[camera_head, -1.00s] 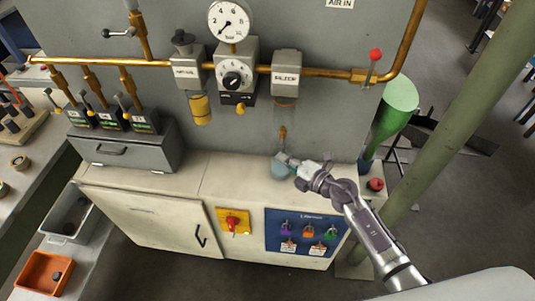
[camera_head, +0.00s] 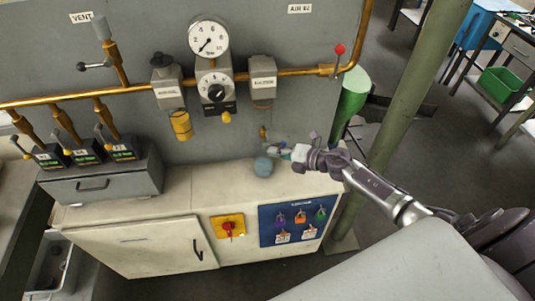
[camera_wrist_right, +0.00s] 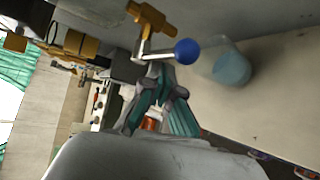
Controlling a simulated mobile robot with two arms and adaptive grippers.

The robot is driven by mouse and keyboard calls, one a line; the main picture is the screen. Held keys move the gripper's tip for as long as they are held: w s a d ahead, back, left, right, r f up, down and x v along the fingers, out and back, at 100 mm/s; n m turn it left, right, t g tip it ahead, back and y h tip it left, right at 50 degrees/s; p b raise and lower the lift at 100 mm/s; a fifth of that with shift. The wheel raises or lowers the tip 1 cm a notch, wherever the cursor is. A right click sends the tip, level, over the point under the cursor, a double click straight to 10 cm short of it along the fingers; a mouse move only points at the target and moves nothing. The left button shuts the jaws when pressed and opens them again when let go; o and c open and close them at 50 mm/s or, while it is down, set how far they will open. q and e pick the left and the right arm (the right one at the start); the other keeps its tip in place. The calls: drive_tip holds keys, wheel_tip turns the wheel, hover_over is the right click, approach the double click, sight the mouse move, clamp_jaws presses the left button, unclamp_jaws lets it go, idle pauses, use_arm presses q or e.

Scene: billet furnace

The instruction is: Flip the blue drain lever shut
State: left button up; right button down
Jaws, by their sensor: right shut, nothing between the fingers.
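The drain lever shows in the right wrist view as a pale metal arm with a blue ball knob (camera_wrist_right: 187,51), hanging from a brass valve (camera_wrist_right: 152,17). The brass valve is also in the head view (camera_head: 262,132), low on the grey panel, but the lever there is too small to make out clearly. My right gripper (camera_head: 279,151) is in front of the panel just below and right of the valve. In the wrist view its teal fingers (camera_wrist_right: 158,78) are shut and empty, with the tips close to the knob and lever arm; contact cannot be told. My left gripper is not in view.
A bluish cup (camera_head: 263,167) stands on the cabinet top (camera_head: 215,180) below the valve. A red-knobbed lever (camera_head: 339,49) is on the pipe above right. A green funnel (camera_head: 352,95) and a green post (camera_head: 415,90) stand right of the cabinet.

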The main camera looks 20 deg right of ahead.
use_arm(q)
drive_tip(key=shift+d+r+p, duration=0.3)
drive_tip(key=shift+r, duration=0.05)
use_arm(e)
drive_tip(key=shift+w+a+f, duration=0.2)
drive_tip(key=shift+a, duration=0.35)
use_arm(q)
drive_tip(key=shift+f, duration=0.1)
use_arm(e)
drive_tip(key=shift+f, duration=0.1)
